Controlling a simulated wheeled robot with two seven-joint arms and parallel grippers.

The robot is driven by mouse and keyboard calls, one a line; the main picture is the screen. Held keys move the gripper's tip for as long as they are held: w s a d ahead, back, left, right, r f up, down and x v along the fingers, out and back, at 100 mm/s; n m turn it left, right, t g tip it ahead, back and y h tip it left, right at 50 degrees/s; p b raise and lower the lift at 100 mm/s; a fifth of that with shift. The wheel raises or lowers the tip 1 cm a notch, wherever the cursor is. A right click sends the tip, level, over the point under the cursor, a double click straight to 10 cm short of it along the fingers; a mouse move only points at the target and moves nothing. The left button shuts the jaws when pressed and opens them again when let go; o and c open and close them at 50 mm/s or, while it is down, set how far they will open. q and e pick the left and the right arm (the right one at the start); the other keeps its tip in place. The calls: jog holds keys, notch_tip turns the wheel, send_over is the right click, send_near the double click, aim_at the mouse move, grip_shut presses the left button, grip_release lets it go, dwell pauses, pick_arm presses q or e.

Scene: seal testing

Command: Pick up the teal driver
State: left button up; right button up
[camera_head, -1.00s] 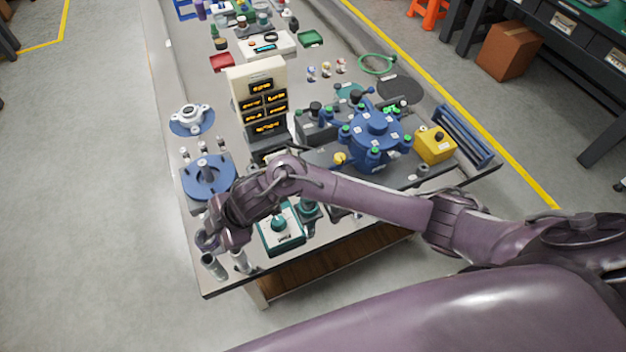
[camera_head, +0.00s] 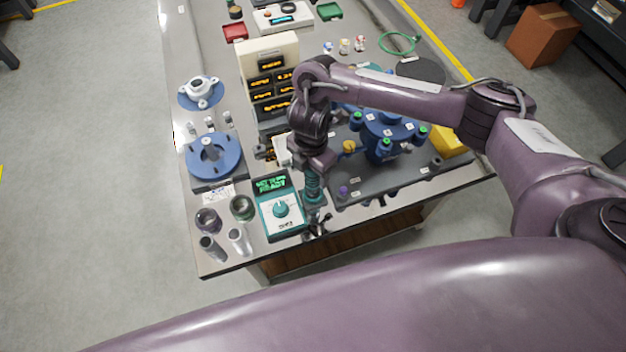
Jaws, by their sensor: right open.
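The teal driver (camera_head: 313,187) stands upright near the front edge of the table, just right of a teal controller box with a dial (camera_head: 281,210). Its lower end is among small dark parts that I cannot make out. My right gripper (camera_head: 312,168) points down directly over the driver's top. Its jaws are open and appear to be at or just above the top of the driver. I cannot tell whether they touch it. My left gripper is not in view.
A blue vessel with green-capped knobs (camera_head: 381,135) stands on a dark plate right of the gripper. A cream display tower (camera_head: 268,80) stands behind. Metal cylinders (camera_head: 239,241) and a blue flanged disc (camera_head: 214,157) are at left.

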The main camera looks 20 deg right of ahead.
notch_tip(320, 180, down, 3)
jog(key=shift+w+d+f, duration=0.1)
jog(key=shift+d+f, duration=0.05)
jog(key=shift+f, duration=0.05)
jog(key=shift+c, duration=0.2)
jog(key=shift+r, duration=0.1)
jog(key=c, duration=1.1)
